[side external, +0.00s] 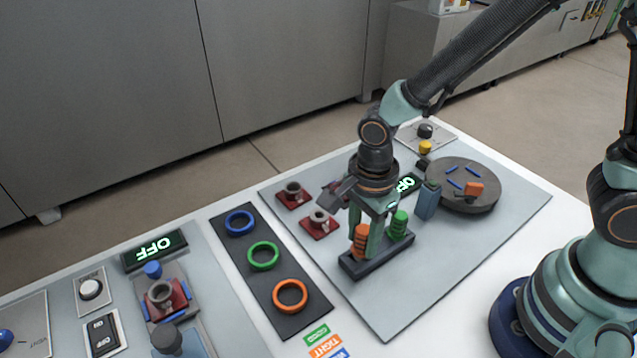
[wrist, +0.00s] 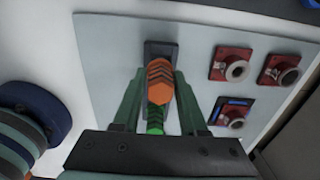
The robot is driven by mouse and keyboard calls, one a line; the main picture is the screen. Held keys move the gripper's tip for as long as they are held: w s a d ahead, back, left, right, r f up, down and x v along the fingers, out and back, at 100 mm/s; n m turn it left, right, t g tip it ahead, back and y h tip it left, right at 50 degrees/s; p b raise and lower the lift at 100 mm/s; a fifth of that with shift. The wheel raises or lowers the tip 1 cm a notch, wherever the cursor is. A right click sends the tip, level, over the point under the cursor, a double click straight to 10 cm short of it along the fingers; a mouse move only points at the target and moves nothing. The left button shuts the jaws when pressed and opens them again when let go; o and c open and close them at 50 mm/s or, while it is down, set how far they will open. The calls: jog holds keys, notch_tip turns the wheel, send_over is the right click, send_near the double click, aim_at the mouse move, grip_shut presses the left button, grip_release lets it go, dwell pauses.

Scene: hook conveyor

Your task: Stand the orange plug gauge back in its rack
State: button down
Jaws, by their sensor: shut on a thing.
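The orange plug gauge (side external: 360,241) is upright between the fingers of my gripper (side external: 365,238), which is shut on it. Its lower end is at the near-left end of the dark rack (side external: 378,262); I cannot tell whether it is fully seated. The green plug gauge (side external: 399,224) stands at the rack's other end. In the wrist view the orange gauge (wrist: 159,80) is between my two fingertips (wrist: 160,76), with the green gauge (wrist: 155,122) below it in the picture and the rack's end (wrist: 160,50) beyond it.
Red blocks with grey rings (side external: 319,222) stand left of the rack. A blue-grey block (side external: 427,201) and a round turntable (side external: 458,187) with small parts are to its right. A dark strip (side external: 268,265) holds blue, green and orange rings. The grey mat in front is clear.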

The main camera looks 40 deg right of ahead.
aim_at(364, 229)
jog(key=shift+f, duration=1.05)
dwell(0.6)
jog(key=shift+c, duration=1.8)
grip_release()
jog(key=shift+o, duration=0.3)
jog(key=o, duration=0.3)
jog(key=shift+r, duration=3.5)
